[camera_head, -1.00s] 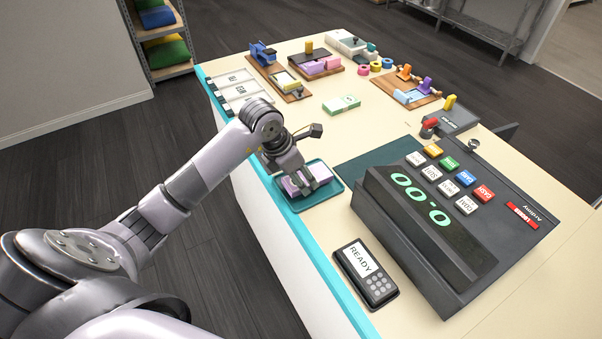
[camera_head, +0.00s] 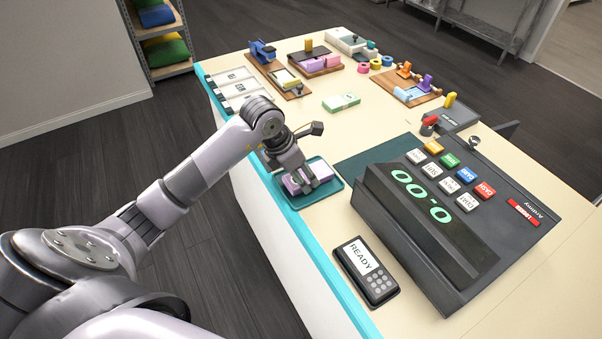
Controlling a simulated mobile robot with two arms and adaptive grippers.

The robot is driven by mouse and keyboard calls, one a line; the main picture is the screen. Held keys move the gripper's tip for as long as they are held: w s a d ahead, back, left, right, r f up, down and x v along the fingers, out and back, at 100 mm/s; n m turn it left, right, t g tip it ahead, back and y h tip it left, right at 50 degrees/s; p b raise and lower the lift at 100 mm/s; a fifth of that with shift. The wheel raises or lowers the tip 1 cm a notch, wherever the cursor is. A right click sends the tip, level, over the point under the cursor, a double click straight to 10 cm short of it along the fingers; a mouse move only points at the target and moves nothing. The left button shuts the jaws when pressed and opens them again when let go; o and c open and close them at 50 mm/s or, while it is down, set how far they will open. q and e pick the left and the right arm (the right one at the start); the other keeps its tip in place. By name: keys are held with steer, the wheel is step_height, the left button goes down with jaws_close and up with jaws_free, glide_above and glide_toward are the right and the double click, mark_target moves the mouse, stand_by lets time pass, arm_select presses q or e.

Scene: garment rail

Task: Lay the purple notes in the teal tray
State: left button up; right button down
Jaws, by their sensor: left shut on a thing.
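The purple notes (camera_head: 294,187) are a small pale-purple bundle in the teal tray (camera_head: 331,187), near the counter's left edge. My left gripper (camera_head: 304,182) reaches down over the tray and is shut on the purple notes. The notes appear low in the tray; I cannot tell whether they touch its floor. The gripper hides part of the notes and of the tray's far side. My right gripper is not in view.
A cash register (camera_head: 440,215) stands right of the tray and a card reader (camera_head: 366,271) in front. Green-banded notes (camera_head: 341,102) lie behind on open counter. Wooden holders with coloured items (camera_head: 316,62) line the far end.

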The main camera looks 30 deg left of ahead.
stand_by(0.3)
arm_select(q)
steer(key=shift+f+b, duration=0.2)
steer(key=shift+b, duration=0.3)
stand_by(0.6)
steer(key=o, duration=1.2)
steer(key=shift+o, duration=0.2)
steer(key=o, duration=0.5)
steer(key=shift+c, duration=0.2)
steer(key=shift+r+p, duration=1.6)
steer(key=shift+r, duration=0.95)
